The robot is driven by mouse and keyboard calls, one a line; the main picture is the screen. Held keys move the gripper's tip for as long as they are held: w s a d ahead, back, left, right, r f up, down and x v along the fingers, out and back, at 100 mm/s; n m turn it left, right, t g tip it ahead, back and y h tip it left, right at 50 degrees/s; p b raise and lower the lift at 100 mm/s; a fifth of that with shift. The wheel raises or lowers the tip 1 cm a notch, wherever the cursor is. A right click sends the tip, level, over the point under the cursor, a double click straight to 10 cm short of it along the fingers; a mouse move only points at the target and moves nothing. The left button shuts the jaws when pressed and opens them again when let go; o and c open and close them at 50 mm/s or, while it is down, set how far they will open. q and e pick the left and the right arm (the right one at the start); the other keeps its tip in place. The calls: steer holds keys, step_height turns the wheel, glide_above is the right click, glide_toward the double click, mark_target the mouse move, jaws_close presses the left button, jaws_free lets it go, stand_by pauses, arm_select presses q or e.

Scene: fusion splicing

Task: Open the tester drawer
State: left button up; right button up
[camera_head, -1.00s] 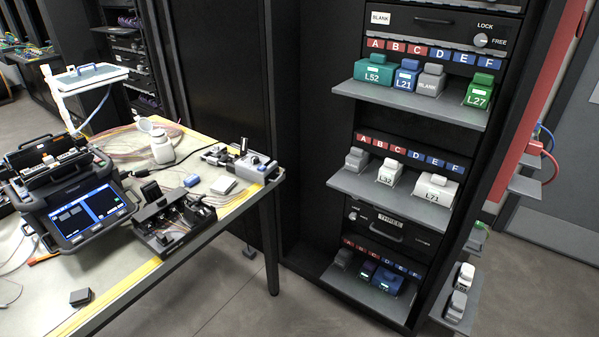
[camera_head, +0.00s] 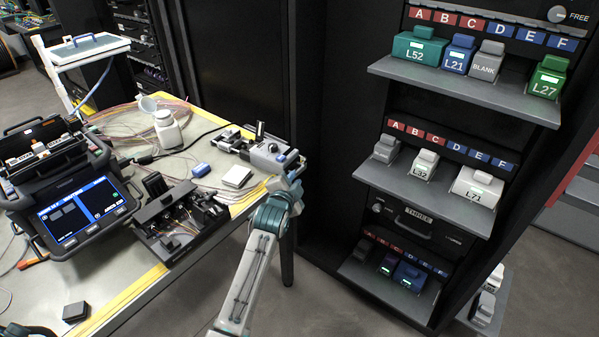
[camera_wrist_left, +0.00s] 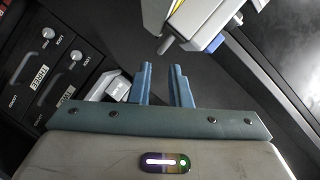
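The rack's drawer fronts are black. One front (camera_head: 411,220) in the head view has a label reading THREE, a knob and a dark bar handle; it looks shut. No label reading "tester" is legible. The left wrist view shows black fronts with pale knobs and a handle (camera_wrist_left: 22,68), tilted at the left. My left gripper (camera_head: 298,166) is near the table's front right corner, apart from the rack, its fingers hard to make out there. In the left wrist view (camera_wrist_left: 163,84) its two blue fingers are apart with nothing between them. My right gripper is out of view.
Grey shelves (camera_head: 455,88) with labelled modules jut out above and below the THREE front. A grey-white device (camera_head: 268,152) sits at the table corner, close to my left gripper. A splicer (camera_head: 75,205) stands on the table. Floor is clear between table and rack.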

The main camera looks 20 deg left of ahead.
mark_target(299, 171)
arm_select(q)
steer(key=shift+x, duration=2.75)
steer(key=shift+s+a, duration=0.1)
jaws_close()
